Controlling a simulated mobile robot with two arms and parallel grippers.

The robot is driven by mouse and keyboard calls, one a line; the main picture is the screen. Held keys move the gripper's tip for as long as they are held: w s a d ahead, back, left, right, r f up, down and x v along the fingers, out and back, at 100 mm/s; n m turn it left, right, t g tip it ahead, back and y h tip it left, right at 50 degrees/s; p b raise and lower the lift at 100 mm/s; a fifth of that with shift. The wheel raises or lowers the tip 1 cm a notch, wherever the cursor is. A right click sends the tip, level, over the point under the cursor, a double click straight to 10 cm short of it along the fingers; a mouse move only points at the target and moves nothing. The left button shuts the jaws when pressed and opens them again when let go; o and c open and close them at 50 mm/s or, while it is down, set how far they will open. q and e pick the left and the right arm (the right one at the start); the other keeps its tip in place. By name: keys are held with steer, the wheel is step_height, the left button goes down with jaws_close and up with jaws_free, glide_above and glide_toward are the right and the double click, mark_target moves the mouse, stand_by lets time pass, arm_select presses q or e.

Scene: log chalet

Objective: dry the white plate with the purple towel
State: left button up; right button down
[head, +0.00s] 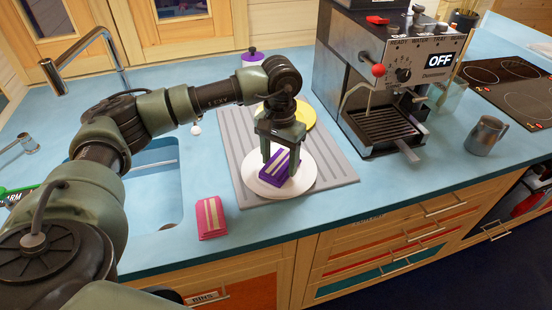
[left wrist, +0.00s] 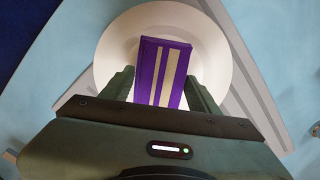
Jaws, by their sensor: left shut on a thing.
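The white plate (head: 298,181) lies flat on the grey ribbed drying mat (head: 338,172) on the blue counter. The purple towel (head: 275,169), folded and with cream stripes, is over the plate. My left gripper (head: 280,172) points down over the plate and is shut on the purple towel. In the left wrist view the towel (left wrist: 162,73) sits between the two fingers, with the plate (left wrist: 115,45) behind it. Whether the towel touches the plate all along its underside is hidden. My right gripper is not in view.
A yellow plate (head: 303,112) lies behind on the mat. A pink striped towel (head: 211,217) lies left of the mat, near the counter's front edge. The sink (head: 155,187) is at left. A coffee machine (head: 400,75) and a metal jug (head: 486,136) stand at right.

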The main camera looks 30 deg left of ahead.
arm_select(q)
steer(key=shift+a+b, duration=0.5)
steer(key=shift+a, duration=1.6)
steer(key=shift+d, duration=1.1)
steer(key=shift+r+p, duration=2)
steer(key=shift+r, duration=1.6)
steer(key=s+d+f, duration=0.2)
steer(key=s+d, duration=1)
steer(key=s, duration=0.2)
steer(key=shift+d, duration=0.3)
